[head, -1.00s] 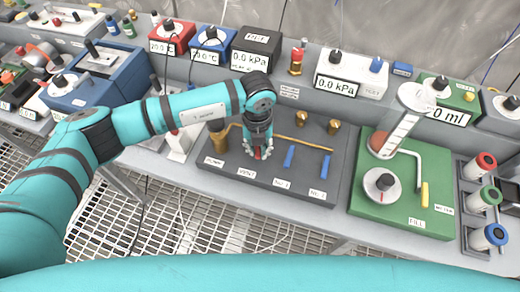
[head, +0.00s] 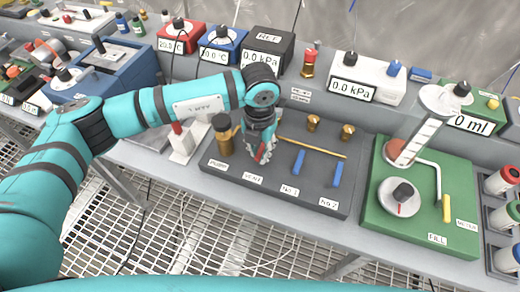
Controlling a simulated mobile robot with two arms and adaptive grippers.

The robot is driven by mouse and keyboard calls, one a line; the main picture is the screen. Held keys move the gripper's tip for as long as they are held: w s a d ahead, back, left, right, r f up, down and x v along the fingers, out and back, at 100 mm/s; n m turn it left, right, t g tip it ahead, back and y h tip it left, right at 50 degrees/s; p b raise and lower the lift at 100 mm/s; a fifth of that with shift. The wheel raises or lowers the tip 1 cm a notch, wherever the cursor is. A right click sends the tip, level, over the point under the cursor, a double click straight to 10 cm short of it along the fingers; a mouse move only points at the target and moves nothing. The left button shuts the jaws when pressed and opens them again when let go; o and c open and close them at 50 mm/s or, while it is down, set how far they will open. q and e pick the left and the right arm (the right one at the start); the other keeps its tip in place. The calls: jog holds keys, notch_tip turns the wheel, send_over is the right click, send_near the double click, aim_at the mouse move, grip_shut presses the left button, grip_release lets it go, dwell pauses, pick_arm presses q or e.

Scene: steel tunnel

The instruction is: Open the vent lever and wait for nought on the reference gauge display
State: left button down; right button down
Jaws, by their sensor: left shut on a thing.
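The vent lever (head: 265,156) is a small red handle behind the VENT label on the dark valve block (head: 225,170). Only a bit of red shows between my fingers. My left gripper (head: 262,155) reaches down over it and is shut on it. How far the lever is turned is hidden by the fingers. The reference gauge (head: 270,40) is the black box marked REF at the back, partly covered by my left wrist. Its display (head: 261,58) reads 0.0 kPa. My right gripper is not in view.
Two blue levers (head: 298,161) and a brass pump cylinder (head: 222,135) flank the vent lever. A white gauge box (head: 371,85) also reads 0.0 kPa. A green fill station (head: 395,212) with a sloped tube stands at right. The bench's front edge is clear.

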aim_at(259, 154)
pick_arm(q)
jog(key=c, duration=1.3)
grip_release()
notch_tip(259, 154, up, 12)
jog(key=shift+r, duration=0.1)
